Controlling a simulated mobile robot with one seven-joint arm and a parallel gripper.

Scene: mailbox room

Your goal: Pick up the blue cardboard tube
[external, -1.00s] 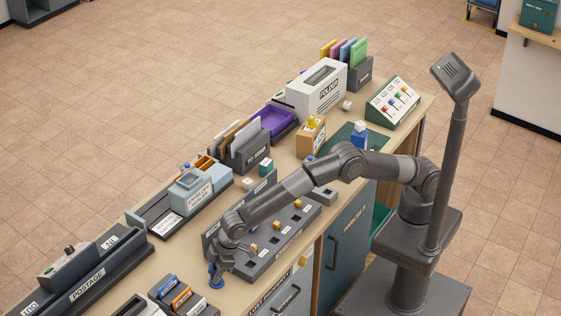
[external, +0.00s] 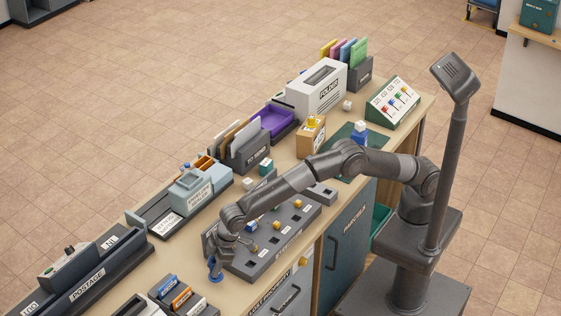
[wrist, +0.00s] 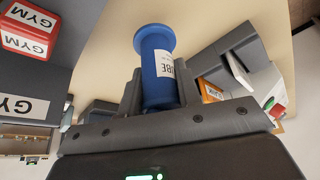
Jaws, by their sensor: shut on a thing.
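The blue cardboard tube (wrist: 157,80) has a flared end and a white label with dark letters, partly readable as "UBE". In the wrist view it sits between my two fingers, and my gripper (wrist: 158,90) is shut on it. In the external view the blue tube (external: 216,270) stands near the front edge of the counter, below my gripper (external: 222,255), and is mostly covered by the fingers. I cannot tell whether its foot still touches the counter.
A grey panel with yellow knobs (external: 268,262) lies right of the gripper. A dark rack with coloured cards (external: 178,296) stands in front-left. The postage machine (external: 88,278) is at far left. Bare counter (external: 180,248) lies between them.

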